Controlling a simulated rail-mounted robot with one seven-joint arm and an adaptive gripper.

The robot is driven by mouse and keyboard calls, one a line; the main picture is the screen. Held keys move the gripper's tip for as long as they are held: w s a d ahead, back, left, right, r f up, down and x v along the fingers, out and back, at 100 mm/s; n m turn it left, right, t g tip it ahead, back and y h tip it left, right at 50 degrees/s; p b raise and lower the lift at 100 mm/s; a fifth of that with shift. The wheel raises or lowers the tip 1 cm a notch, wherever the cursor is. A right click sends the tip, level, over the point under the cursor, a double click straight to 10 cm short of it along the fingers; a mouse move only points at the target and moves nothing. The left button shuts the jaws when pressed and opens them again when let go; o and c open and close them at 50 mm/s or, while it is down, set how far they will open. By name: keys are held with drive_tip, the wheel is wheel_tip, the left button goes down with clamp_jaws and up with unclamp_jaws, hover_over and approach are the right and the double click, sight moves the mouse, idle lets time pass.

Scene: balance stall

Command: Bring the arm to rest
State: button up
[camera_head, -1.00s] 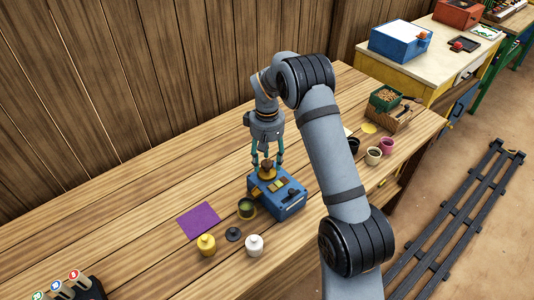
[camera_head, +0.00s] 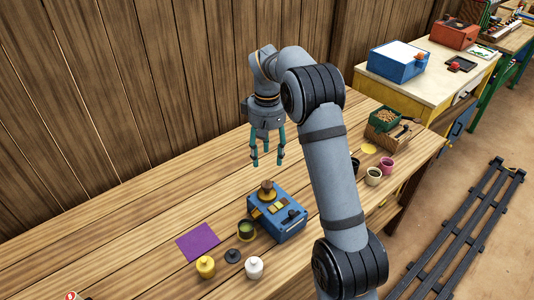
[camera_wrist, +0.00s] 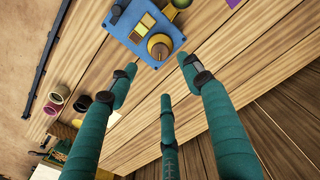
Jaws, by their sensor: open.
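My gripper (camera_head: 267,158) hangs above the wooden bench, pointing down, with its teal fingers spread and nothing between them. In the wrist view its fingers (camera_wrist: 160,95) are apart and empty. The blue balance box (camera_head: 290,228) stands on the bench below and slightly right of the gripper. A brown knob-shaped piece (camera_head: 267,190) sits on the box's far left side, below the fingertips and clear of them. The box also shows at the top of the wrist view (camera_wrist: 128,22), with the round brown and yellow piece (camera_wrist: 159,46) on it.
A green-filled cup (camera_head: 246,230), dark disc (camera_head: 232,256), yellow jar (camera_head: 205,267), white jar (camera_head: 254,268) and purple sheet (camera_head: 198,242) lie near the box. Cups (camera_head: 373,176) and a green bin (camera_head: 387,119) stand to the right. The bench's left part is mostly clear.

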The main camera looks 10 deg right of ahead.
sight(267, 184)
wheel_tip(267, 184, down, 12)
drive_tip(key=shift+f, duration=0.1)
drive_tip(key=shift+r+n+p, duration=0.3)
drive_tip(key=shift+n+p, duration=0.3)
drive_tip(key=shift+p, duration=0.3)
drive_tip(key=shift+f+n+p, duration=0.15)
drive_tip(key=shift+n+p, duration=0.35)
drive_tip(key=shift+n, duration=0.2)
drive_tip(key=shift+f, duration=0.1)
